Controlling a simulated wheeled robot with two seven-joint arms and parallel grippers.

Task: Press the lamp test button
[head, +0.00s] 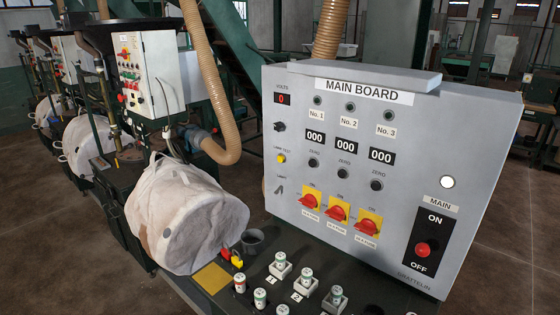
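The main board (400,150) is a large grey panel at the right in the head view, labelled MAIN BOARD at its top. The lamp test button (281,159) is a small round yellow button near the panel's left edge. A small lamp test label sits just above it. A black knob (279,127) and a red voltage display (282,99) reading 0 are higher up. The button's face is unobstructed. Neither of my grippers is in view.
Three red rotary switches (337,213) on yellow plates and a red main switch (423,249) are on the same panel. Several small labelled containers (280,260) stand below.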

